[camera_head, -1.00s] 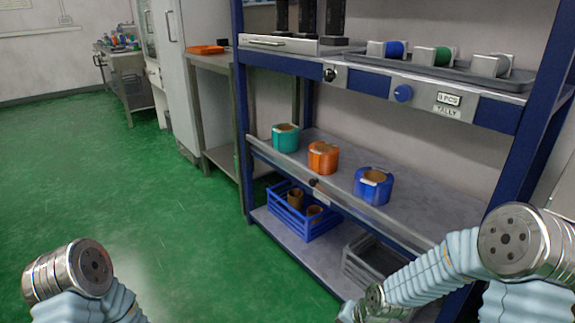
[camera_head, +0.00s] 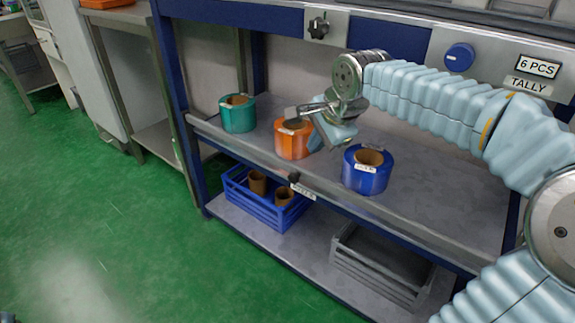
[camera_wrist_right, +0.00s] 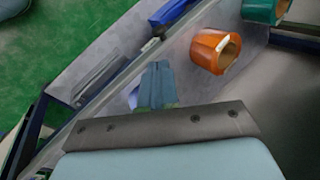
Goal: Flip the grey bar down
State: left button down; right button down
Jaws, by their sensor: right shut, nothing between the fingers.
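The grey bar (camera_head: 400,232) runs along the front edge of the middle shelf, with a black knob (camera_head: 294,177) and a small white label near its middle. In the right wrist view the front edge runs diagonally at the left. My right gripper (camera_head: 322,138) is over the shelf, behind the bar, between the orange roll (camera_head: 291,140) and the blue roll (camera_head: 366,172). Its shut, empty fingers also show in the wrist view (camera_wrist_right: 156,86). I cannot tell whether it touches anything.
A teal roll (camera_head: 238,114) stands at the shelf's left. Below are a blue crate (camera_head: 275,216) with brown cores and a grey crate (camera_head: 375,265). An upper panel has a black knob (camera_head: 318,27) and a blue knob (camera_head: 459,57). The green floor (camera_head: 100,210) at left is clear.

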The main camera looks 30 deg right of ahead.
aim_at(295, 176)
jog(key=b+x, duration=0.2)
jog(key=x, duration=1.2)
jog(key=shift+f, duration=0.1)
notch_tip(295, 176, down, 9)
jog(key=b, duration=0.6)
jog(key=shift+b, duration=0.4)
jog(key=shift+s+f, duration=0.15)
jog(key=shift+s, duration=0.05)
